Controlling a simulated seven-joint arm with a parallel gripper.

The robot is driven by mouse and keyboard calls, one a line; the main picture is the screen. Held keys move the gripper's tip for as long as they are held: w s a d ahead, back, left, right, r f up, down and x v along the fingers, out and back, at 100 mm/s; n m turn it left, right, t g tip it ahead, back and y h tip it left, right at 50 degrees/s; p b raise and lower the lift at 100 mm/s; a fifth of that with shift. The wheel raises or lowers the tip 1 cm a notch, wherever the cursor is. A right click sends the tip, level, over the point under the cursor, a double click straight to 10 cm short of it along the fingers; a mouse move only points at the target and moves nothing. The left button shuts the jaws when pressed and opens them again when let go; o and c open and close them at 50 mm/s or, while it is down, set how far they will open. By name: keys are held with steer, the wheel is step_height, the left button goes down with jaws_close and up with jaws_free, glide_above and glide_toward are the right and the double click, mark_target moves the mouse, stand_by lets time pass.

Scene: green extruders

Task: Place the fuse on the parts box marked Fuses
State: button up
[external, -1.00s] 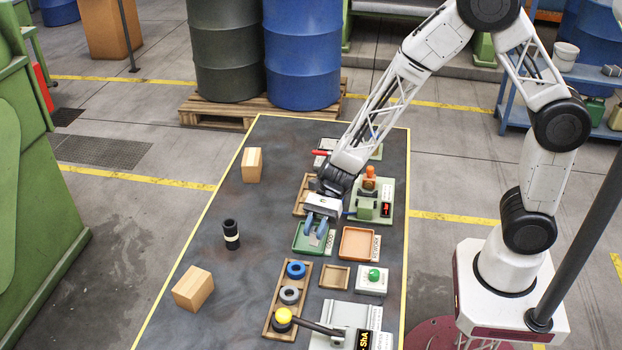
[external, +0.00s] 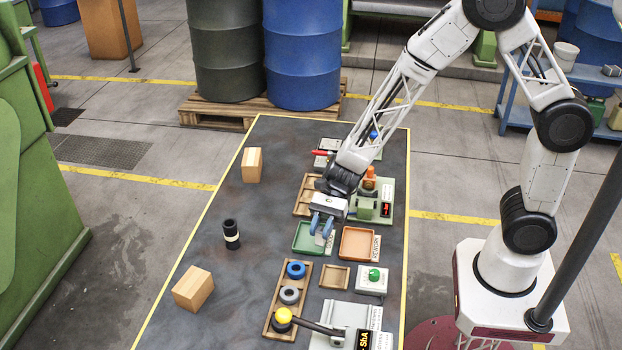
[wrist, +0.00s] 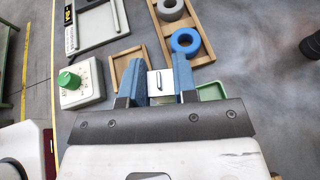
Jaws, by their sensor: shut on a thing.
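My gripper (external: 323,230) is just above the green box (external: 303,243). In the wrist view its blue fingers (wrist: 158,82) are closed on a small pale metallic block with a dark slot, which I take for the fuse (wrist: 160,84). In the external view the fuse is mostly hidden by the fingers. The green box has a white label beside it, and a corner of it shows in the wrist view (wrist: 211,92). An orange box (external: 344,257) with a white label lies to the right.
A wooden rack (external: 303,298) holds blue and grey rings.

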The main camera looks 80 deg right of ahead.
steer(key=w+a+r+n+g, duration=0.1)
steer(key=w+a+r, duration=0.2)
steer(key=w+a, duration=0.4)
steer(key=w+a+r+n+g, duration=0.1)
steer(key=w+a+r, duration=0.2)
steer(key=w+a, duration=0.4)
steer(key=shift+w+a+r+g, duration=0.3)
steer(key=shift+w+a+r, duration=0.1)
steer(key=shift+a, duration=0.45)
glide_above(191, 282)
steer(key=shift+f, duration=0.75)
steer(key=shift+f, duration=0.1)
steer(key=shift+f, duration=1.65)
steer(key=shift+f, duration=0.15)
